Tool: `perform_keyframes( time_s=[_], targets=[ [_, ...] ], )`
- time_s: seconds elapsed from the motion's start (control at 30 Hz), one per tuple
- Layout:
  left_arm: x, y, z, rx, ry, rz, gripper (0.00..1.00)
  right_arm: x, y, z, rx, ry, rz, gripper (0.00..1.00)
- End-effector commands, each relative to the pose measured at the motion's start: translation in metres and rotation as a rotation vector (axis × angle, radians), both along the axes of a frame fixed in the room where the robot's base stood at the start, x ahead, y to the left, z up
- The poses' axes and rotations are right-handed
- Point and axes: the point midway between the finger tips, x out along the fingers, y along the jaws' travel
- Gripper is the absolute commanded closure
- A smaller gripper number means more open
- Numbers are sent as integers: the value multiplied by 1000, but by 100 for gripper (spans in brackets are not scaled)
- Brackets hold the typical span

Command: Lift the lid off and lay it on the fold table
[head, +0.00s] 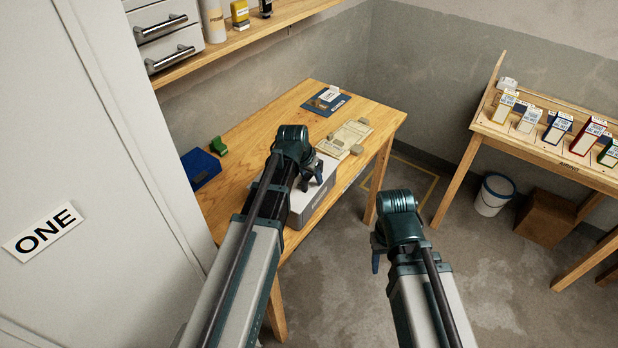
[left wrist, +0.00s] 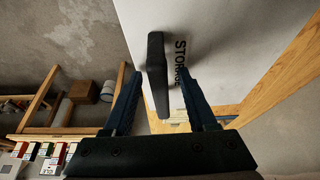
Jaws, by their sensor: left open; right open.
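A pale grey-white box (head: 325,168) stands on the near edge of the wooden table (head: 250,135). My left gripper (head: 312,183) is over it and hides part of it. In the left wrist view a pale surface (left wrist: 225,50) carries the black word "STORAGE", partly covered. A dark handle (left wrist: 157,75) stands out from it, between the two open blue fingers of my left gripper (left wrist: 160,98). I cannot tell whether a finger touches the handle, nor see a lid seam. My right gripper (head: 377,258) is open, above the floor, away from the table. Which table is the fold table is not marked.
A beige board (head: 345,138) with small pieces and a dark blue mat (head: 320,108) lie further back on the table. A blue case (head: 200,168) and green object (head: 218,146) are at its left. A slanted stand (head: 545,140) with cartons and a bucket (head: 494,195) are right.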

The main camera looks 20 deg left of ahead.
Motion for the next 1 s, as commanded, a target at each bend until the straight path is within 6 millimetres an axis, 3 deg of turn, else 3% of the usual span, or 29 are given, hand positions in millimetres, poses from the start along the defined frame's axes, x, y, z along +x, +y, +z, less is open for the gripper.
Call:
perform_keyframes(
  time_s=[0.23,0.53,0.73,0.77,0.87,1.0],
  targets=[
    [0,0,0,0,0,0,44,0,0,0,0,0,0,50],
    [0,0,0,0,0,0,98,0,0,0,0,0,0,50],
    [0,0,0,0,0,0,100,0,0,0,0,0,0,50],
    [0,0,0,0,0,0,80,0,0,0,0,0,0,50],
    [0,0,0,0,0,0,98,0,0,0,0,0,0,50],
    [0,0,0,0,0,0,100,0,0,0,0,0,0,50]
  ],
)
